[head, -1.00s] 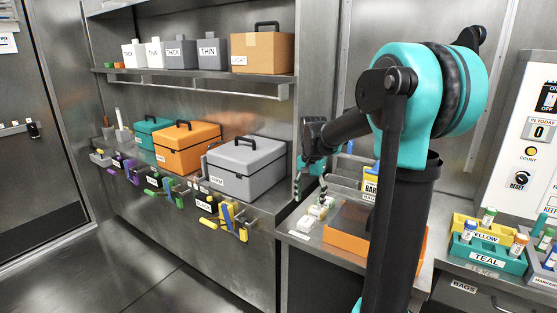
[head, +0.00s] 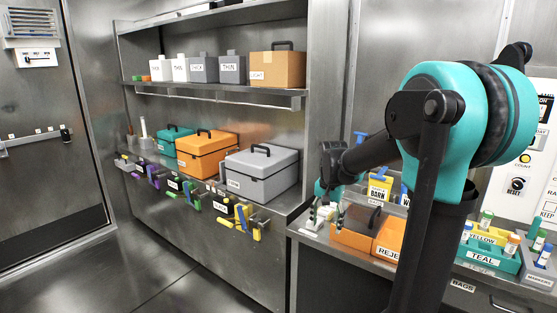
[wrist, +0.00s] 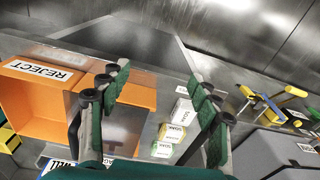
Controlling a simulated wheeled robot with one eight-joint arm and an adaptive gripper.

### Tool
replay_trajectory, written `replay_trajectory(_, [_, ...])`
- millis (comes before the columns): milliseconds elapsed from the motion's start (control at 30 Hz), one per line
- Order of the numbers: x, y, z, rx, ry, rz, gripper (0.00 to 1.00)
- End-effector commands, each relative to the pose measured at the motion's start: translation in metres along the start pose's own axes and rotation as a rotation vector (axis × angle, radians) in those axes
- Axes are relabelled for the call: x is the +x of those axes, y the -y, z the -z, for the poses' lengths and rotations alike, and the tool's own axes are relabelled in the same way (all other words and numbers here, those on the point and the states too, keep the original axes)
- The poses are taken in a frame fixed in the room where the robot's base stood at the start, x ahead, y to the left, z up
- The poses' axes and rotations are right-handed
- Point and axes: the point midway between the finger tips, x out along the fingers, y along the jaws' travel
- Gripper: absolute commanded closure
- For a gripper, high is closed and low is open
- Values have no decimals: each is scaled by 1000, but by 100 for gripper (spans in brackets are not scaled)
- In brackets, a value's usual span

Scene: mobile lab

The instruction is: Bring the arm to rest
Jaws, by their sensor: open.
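My gripper (head: 325,214) hangs at the left end of the bench in the head view, just left of the orange REJECT bin (head: 388,250). In the wrist view my gripper (wrist: 160,84) has its two dark green fingers spread apart with nothing held between them. Small white SOAK boxes (wrist: 172,133) lie on the bench beyond and between the fingers. The REJECT bin also shows at the left of the wrist view (wrist: 30,108). My arm reaches left from its teal shoulder, with the forearm sloping down to the wrist.
Yellow (head: 484,240) and teal (head: 482,258) racks with vials stand on the bench at right. At left, a steel shelf unit (head: 332,150) holds a grey case (head: 262,178), an orange case (head: 207,158) and coloured tools along its front. The floor (head: 150,270) at left is clear.

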Motion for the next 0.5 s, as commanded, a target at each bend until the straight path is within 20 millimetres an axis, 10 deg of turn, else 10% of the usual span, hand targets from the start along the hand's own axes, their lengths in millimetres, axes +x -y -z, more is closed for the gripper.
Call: replay_trajectory(500, [59,-83,-90,-317,-176,77,37])
